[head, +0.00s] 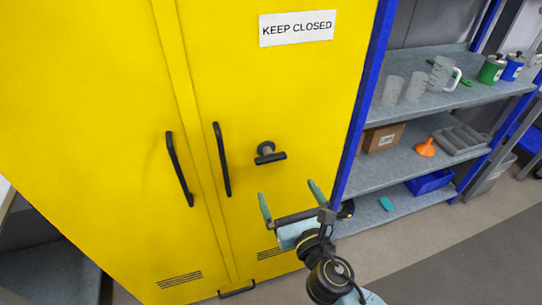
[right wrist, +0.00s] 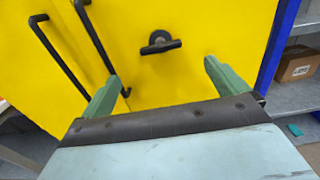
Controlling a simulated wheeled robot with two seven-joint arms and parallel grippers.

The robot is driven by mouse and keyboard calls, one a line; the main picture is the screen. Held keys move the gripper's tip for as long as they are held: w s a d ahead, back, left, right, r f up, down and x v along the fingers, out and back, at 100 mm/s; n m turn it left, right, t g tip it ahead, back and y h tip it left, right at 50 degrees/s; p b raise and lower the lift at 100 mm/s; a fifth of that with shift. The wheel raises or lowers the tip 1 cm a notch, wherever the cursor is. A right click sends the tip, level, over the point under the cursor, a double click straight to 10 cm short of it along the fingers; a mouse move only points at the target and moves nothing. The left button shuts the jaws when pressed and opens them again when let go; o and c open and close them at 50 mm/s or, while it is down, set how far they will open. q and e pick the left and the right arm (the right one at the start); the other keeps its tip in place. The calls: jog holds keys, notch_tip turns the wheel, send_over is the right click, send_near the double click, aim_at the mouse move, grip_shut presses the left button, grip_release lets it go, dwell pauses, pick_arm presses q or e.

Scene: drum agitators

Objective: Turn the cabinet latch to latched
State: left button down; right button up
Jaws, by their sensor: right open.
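The yellow cabinet (head: 270,105) stands in front of me with both doors closed. Its latch (head: 268,153) is a black T-shaped handle on the right door, to the right of the door pulls. The latch bar lies roughly level, tilted slightly. The latch also shows in the right wrist view (right wrist: 160,44), beyond and between the fingers. My right gripper (head: 290,205) is open and empty, below and a little right of the latch, apart from it. Its two green fingers also show in the right wrist view (right wrist: 160,85). My left gripper is not in view.
Two long black door pulls (head: 222,160) (head: 179,170) stand out left of the latch. A sign (head: 297,28) reads KEEP CLOSED. A blue-framed shelf (head: 395,167) with beakers, cans, an orange funnel and a box stands close on the right.

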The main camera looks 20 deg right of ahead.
aim_at(272, 160)
jog(key=w, duration=1.3)
jog(key=shift+a, duration=0.25)
jog(key=c, duration=1)
